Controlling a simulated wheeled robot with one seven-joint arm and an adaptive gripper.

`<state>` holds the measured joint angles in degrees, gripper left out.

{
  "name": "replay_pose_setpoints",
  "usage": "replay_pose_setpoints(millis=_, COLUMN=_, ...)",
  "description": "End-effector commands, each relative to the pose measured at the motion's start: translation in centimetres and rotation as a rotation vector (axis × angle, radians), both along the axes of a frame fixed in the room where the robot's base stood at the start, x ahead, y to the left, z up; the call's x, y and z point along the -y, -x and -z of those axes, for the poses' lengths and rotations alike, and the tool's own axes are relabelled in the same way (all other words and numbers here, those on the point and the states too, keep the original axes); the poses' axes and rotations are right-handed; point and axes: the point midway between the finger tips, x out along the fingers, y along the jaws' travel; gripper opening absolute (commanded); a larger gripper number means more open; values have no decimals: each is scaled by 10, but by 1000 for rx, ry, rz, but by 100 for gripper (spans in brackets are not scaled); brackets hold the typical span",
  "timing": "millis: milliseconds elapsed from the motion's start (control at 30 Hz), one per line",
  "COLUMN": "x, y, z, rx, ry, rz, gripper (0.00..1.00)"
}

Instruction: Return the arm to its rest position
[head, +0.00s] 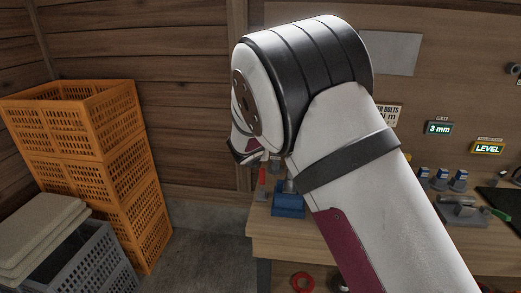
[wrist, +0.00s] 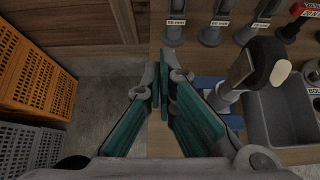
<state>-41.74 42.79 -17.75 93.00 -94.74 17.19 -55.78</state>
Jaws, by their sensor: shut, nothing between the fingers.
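My gripper (wrist: 163,78) shows in the wrist view, with its teal-padded fingers brought together and nothing held between them. It hangs over the left edge of the wooden workbench (wrist: 157,135), with the concrete floor to its left. In the head view my white and black arm is raised and bent across the middle of the picture. The gripper itself is hidden there behind the arm's bend.
Orange crates (head: 125,160) are stacked at the left, beside a grey crate (head: 98,268) with pale lids (head: 40,235). A blue block (head: 289,204) stands on the bench. In the wrist view, a dark-handled tool (wrist: 243,68) and grey bin (wrist: 283,122) are right of the gripper.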

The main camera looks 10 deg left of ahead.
Motion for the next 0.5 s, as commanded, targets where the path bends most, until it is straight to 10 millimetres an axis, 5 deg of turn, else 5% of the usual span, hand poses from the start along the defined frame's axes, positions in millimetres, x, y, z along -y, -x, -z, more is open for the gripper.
replay_pose_setpoints(millis=133, x=30, y=2, z=-28, rx=14, ry=-99, rz=117, gripper=0)
replay_pose_setpoints(millis=267, x=86, y=17, z=-73, rx=36, ry=-298, rz=344, gripper=0)
replay_pose_setpoints(millis=500, x=192, y=84, z=-141, rx=77, ry=-718, rz=824, gripper=0)
